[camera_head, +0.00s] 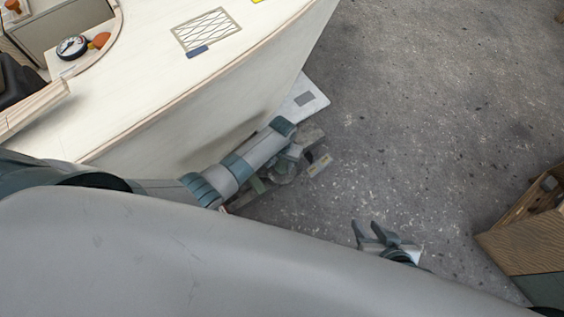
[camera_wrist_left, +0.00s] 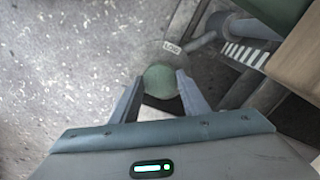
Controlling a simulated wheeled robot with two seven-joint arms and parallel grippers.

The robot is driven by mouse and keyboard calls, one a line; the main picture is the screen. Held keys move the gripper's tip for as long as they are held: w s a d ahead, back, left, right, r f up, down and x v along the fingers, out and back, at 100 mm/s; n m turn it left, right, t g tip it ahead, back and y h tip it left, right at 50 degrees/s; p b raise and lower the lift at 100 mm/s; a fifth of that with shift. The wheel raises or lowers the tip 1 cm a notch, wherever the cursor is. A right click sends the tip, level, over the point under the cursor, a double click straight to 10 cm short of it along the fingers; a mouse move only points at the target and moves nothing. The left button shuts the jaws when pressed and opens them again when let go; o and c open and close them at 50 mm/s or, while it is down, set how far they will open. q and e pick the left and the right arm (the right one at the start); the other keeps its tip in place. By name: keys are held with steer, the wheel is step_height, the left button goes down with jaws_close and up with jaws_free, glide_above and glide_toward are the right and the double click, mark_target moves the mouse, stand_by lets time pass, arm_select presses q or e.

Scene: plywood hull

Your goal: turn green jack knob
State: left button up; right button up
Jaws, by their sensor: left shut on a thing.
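The green jack knob (camera_wrist_left: 160,77) is a round green knob in the left wrist view, between the two fingers of my left gripper (camera_wrist_left: 158,88). The fingers are shut on its sides. In the head view my left gripper (camera_head: 290,165) is low beside the hull, and the knob cannot be made out there. The jack is mostly hidden behind my left arm. My right gripper (camera_head: 372,236) is open and empty above the floor, to the right of the jack.
The plywood hull (camera_head: 190,120) rises close to the left arm. A white plate (camera_head: 300,103) juts out beside it. A wooden crate (camera_head: 525,235) stands at the right. The grey floor (camera_head: 430,110) between is clear.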

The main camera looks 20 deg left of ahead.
arm_select(q)
steer(key=shift+r+m+p, duration=0.15)
steer(key=shift+m+p, duration=0.25)
steer(key=shift+m, duration=0.3)
steer(key=m+p, duration=0.1)
steer(key=m, duration=0.2)
steer(key=shift+p, duration=0.35)
steer(key=m, duration=0.3)
steer(key=shift+p, duration=0.4)
steer(key=m, duration=0.3)
steer(key=shift+m, duration=0.4)
steer(key=m, duration=0.3)
steer(key=shift+p, duration=0.3)
steer(key=shift+m, duration=1.3)
arm_select(e)
steer(key=s+d+g+h, duration=0.2)
steer(key=s+d+g, duration=0.1)
steer(key=d, duration=0.2)
steer(key=shift+d+f, duration=0.3)
arm_select(q)
steer(key=o, duration=1.1)
steer(key=shift+c, duration=0.2)
